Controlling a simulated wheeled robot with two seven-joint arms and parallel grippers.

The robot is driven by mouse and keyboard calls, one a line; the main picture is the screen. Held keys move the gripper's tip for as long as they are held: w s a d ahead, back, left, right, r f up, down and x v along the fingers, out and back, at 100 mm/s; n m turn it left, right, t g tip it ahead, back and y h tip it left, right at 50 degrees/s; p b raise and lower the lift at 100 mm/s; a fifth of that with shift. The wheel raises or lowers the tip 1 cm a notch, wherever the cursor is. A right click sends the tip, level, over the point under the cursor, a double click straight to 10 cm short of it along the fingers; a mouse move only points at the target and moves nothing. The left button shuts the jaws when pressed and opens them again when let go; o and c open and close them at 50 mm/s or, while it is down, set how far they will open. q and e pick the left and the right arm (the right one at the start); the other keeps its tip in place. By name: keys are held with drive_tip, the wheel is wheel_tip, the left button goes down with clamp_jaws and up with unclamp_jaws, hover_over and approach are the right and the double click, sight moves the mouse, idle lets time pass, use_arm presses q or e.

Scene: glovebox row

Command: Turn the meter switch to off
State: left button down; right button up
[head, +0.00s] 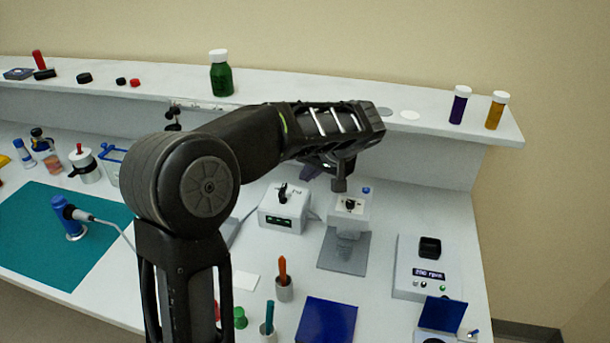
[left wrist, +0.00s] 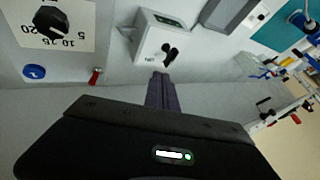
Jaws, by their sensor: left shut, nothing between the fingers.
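The meter is a white box (head: 284,210) with a small dark display of green marks on its front. A black switch knob (head: 283,193) stands on its top, and the knob (left wrist: 169,51) also shows in the left wrist view. Small print beside it is too small to read. My left gripper (head: 322,170) is above and behind the meter, slightly to its right. In the left wrist view its fingers (left wrist: 160,80) are closed together and empty, their tips close to the knob in the picture; contact cannot be told. My right gripper is not in view.
A device with a black numbered dial (left wrist: 52,22) and a blue button (left wrist: 34,72) stands right of the meter. A 250 rpm unit (head: 425,270) is further right. The raised shelf (head: 420,125) with bottles runs behind. Holders with an orange and a teal handle stand in front.

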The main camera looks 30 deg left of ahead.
sight(283, 191)
use_arm(q)
drive_tip(key=p+x, duration=0.2)
drive_tip(key=x, duration=0.6)
drive_tip(key=shift+a+f, duration=0.2)
drive_tip(key=shift+f, duration=0.15)
drive_tip(key=shift+w+a+f+n+g+b, duration=0.15)
drive_tip(key=shift+a+n+g+b, duration=0.35)
drive_tip(key=shift+n+b, duration=0.55)
drive_tip(key=b, duration=0.2)
drive_tip(key=shift+a+m+b, duration=0.25)
drive_tip(key=shift+b, duration=0.15)
drive_tip(key=shift+a+b, duration=0.2)
drive_tip(key=shift+b, duration=0.25)
drive_tip(key=shift+w, duration=0.1)
